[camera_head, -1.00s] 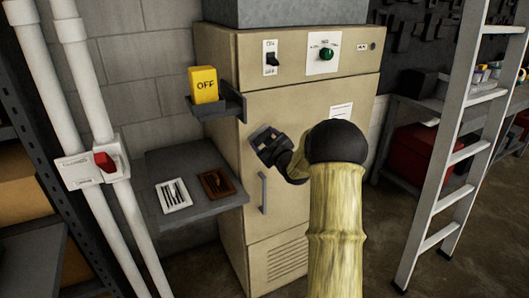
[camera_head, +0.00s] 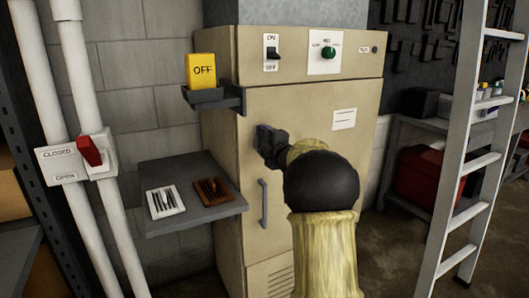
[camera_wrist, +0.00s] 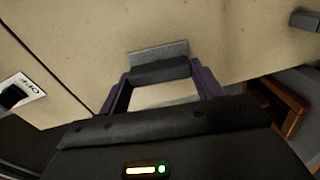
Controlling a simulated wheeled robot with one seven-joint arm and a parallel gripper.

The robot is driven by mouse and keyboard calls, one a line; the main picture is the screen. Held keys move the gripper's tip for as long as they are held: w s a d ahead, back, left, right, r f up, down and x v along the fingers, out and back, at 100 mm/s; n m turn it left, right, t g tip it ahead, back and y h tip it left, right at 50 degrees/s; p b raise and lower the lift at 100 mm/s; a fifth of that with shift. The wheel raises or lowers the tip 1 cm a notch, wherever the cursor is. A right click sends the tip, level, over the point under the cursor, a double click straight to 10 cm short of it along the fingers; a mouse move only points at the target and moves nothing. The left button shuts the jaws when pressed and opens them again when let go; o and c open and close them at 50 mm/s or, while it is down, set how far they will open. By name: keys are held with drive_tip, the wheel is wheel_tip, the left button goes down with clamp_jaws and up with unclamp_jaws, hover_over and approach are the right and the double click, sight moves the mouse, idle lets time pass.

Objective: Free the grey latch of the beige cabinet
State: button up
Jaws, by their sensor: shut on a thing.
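The beige cabinet (camera_head: 310,105) stands in the middle of the head view, its door closed. My gripper (camera_head: 268,138) is at the upper left of the door, above the door handle (camera_head: 264,203).
A yellow OFF block (camera_head: 202,71) sits in a dark bracket left of the door. Below is a grey shelf (camera_head: 190,222) with a white tray (camera_head: 165,201) and a brown tray (camera_head: 213,191). A ladder (camera_head: 470,160) stands at right.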

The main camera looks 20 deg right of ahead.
drive_tip(key=shift+f+n+b, duration=0.15)
drive_tip(key=shift+n+b, duration=0.45)
drive_tip(key=o, duration=1)
drive_tip(key=shift+s, duration=0.1)
drive_tip(key=s, duration=1.1)
drive_tip(key=s+b, duration=0.1)
drive_tip(key=s, duration=0.5)
drive_tip(key=shift+d, duration=0.3)
drive_tip(key=shift+s, duration=0.1)
